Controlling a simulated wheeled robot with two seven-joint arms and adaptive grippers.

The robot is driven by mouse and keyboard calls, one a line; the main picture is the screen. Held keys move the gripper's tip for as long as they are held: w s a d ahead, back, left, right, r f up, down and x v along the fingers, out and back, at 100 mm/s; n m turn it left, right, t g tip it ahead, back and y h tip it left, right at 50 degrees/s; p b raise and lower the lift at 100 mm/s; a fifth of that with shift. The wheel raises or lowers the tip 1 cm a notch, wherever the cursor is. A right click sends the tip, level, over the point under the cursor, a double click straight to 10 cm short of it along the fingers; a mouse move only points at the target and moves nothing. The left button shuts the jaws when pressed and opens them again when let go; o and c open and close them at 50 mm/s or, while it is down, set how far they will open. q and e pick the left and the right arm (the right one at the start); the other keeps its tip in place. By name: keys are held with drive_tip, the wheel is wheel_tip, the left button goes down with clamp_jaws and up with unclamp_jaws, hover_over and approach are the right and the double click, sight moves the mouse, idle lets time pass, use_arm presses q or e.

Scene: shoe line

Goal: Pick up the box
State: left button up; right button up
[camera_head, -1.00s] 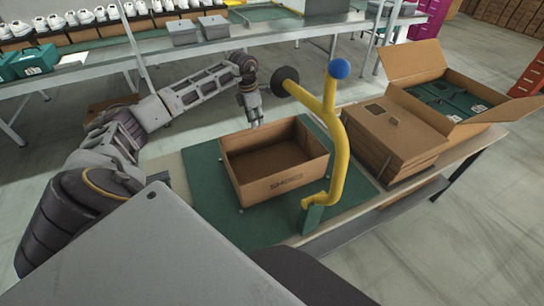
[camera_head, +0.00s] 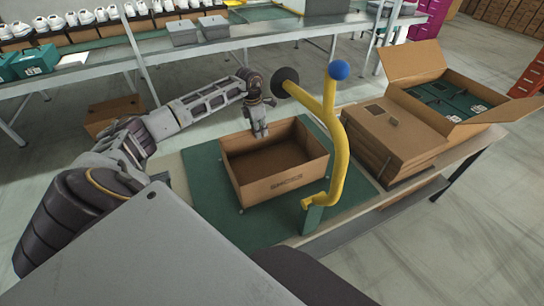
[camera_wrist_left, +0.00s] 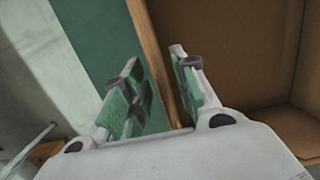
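The open, empty brown cardboard box (camera_head: 287,184) stands on a green mat (camera_head: 215,222) on the workbench. My left gripper (camera_head: 260,134) points down at the box's far wall. In the left wrist view, its two green-padded fingers (camera_wrist_left: 160,88) are apart, one on each side of the wall's top edge (camera_wrist_left: 152,60). A gap shows between the fingers and the wall. The box's inside shows at the right of that view. My right gripper is not in view.
A yellow post with a blue ball (camera_head: 339,69) stands close at the box's right. Stacked brown cartons (camera_head: 393,140) and an open carton of green boxes (camera_head: 448,98) lie further right. A rack with white shoes (camera_head: 88,17) is behind.

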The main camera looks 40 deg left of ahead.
use_arm(q)
clamp_jaws()
drive_tip(key=shift+r, duration=0.1)
idle(0.5)
drive_tip(key=shift+r, duration=4.95)
